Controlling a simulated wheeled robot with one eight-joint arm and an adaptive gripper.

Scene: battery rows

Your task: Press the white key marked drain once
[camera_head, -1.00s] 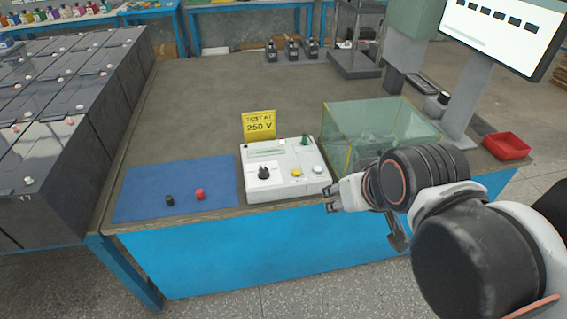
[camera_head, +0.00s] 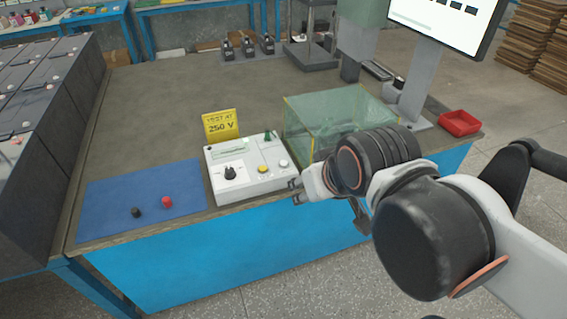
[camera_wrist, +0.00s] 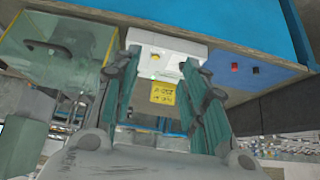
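A white tester box (camera_head: 237,188) stands at the bench's front edge, with a black knob (camera_head: 230,172), a yellow key (camera_head: 262,169) and a white key (camera_head: 283,163) on its top. The lettering on the keys is too small to read. My gripper (camera_head: 296,191) is just beyond the box's front right corner, close to the white key but apart from it. In the wrist view the tester box (camera_wrist: 168,42) shows between and beyond the fingers. There my gripper (camera_wrist: 160,60) is open and empty, and the white key cannot be made out, perhaps hidden by a finger.
A clear greenish box (camera_head: 335,115) stands right beside the tester. A yellow 250 V sign (camera_head: 221,125) stands behind it. A blue mat (camera_head: 110,205) with black (camera_head: 136,212) and red (camera_head: 167,202) caps lies left. A red tray (camera_head: 459,123) and a monitor stand (camera_head: 418,85) are at right.

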